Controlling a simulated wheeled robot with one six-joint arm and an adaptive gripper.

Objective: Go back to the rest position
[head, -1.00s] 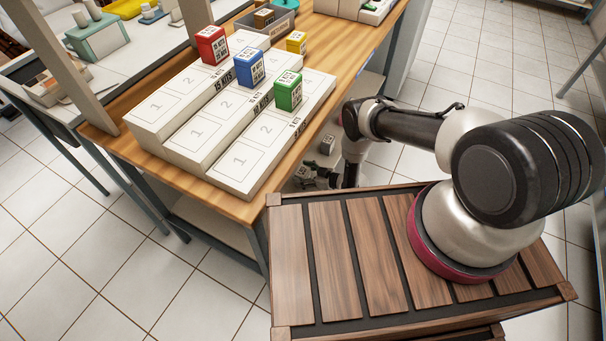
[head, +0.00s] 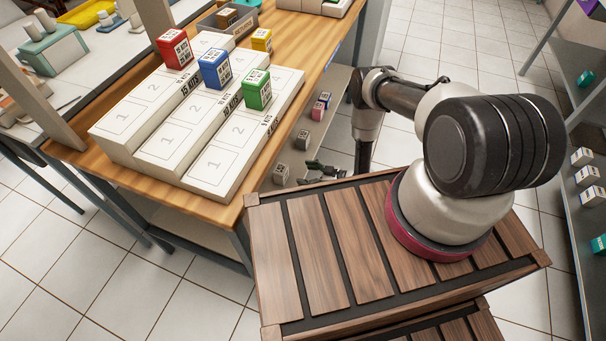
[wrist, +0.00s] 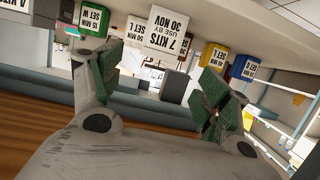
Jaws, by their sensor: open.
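My gripper (wrist: 158,92) is open and empty in the wrist view, with its two green-padded fingers set wide apart. In the head view my arm bends down beside the wooden table (head: 262,180), and part of my gripper (head: 325,170) shows low by the table's lower shelf, partly hidden behind my wooden-slatted base top. On the table stands a stepped white rack (head: 215,165) with numbered slots. A red box (head: 174,50), a blue box (head: 215,69) and a green box (head: 256,90) stand on its steps.
A yellow box (head: 262,40) and a grey bin (head: 228,22) stand behind the rack. Small boxes (head: 303,139) lie on the lower shelf near my gripper. A shelf unit (head: 560,130) with boxes stands at the right. Tiled floor lies open between.

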